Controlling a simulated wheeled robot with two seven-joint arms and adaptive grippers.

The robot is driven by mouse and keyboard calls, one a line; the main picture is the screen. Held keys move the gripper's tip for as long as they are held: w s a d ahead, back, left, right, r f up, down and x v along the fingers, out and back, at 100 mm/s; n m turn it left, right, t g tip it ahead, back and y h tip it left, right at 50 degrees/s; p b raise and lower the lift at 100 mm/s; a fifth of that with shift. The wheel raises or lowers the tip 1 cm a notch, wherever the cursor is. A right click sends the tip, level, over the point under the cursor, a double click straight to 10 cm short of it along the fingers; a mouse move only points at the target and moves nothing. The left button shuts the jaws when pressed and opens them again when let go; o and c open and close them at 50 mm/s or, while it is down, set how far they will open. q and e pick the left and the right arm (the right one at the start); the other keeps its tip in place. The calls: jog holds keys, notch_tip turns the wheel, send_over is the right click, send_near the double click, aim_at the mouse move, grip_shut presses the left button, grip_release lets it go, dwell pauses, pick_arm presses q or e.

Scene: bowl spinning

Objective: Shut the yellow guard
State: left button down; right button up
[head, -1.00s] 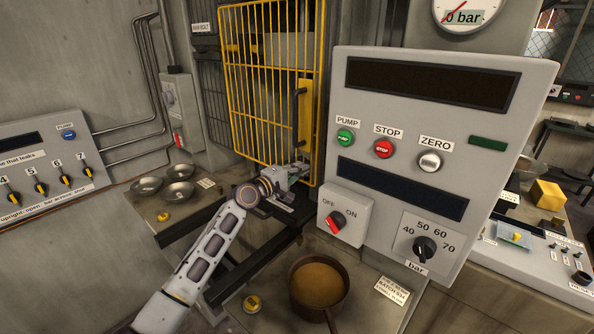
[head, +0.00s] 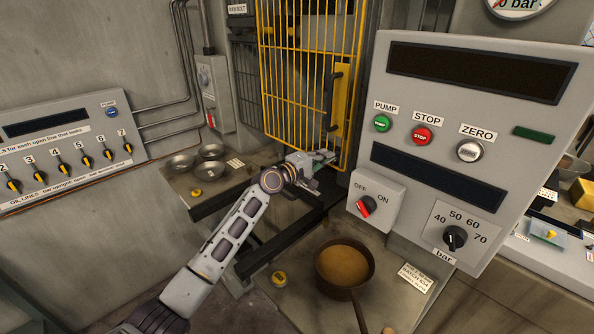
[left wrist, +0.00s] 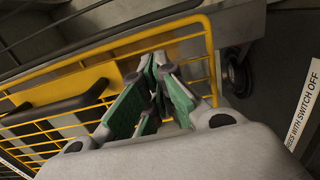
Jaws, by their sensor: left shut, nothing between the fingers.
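The yellow guard (head: 300,70) is a barred door in front of the grey press frame in the head view. A black handle (head: 333,100) sits on its yellow plate near the right edge. I cannot tell how wide a gap is left behind it. My left gripper (head: 327,157) is shut and empty at the guard's lower right corner. In the left wrist view the shut fingers (left wrist: 157,85) with green pads overlap the guard's bars (left wrist: 60,75); whether they touch is unclear. The handle also shows there (left wrist: 50,110). My right gripper is out of view.
The control panel (head: 455,200) stands close right of the guard, with the red OFF/ON switch (head: 366,206) low on it. A pan (head: 345,265) sits on the near shelf. Metal bowls (head: 210,152) stand on the left shelf. A valve panel (head: 65,150) is at far left.

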pick_arm(q)
jog(key=v, duration=1.1)
jog(key=shift+s+d+b, duration=0.25)
jog(key=shift+b, duration=0.1)
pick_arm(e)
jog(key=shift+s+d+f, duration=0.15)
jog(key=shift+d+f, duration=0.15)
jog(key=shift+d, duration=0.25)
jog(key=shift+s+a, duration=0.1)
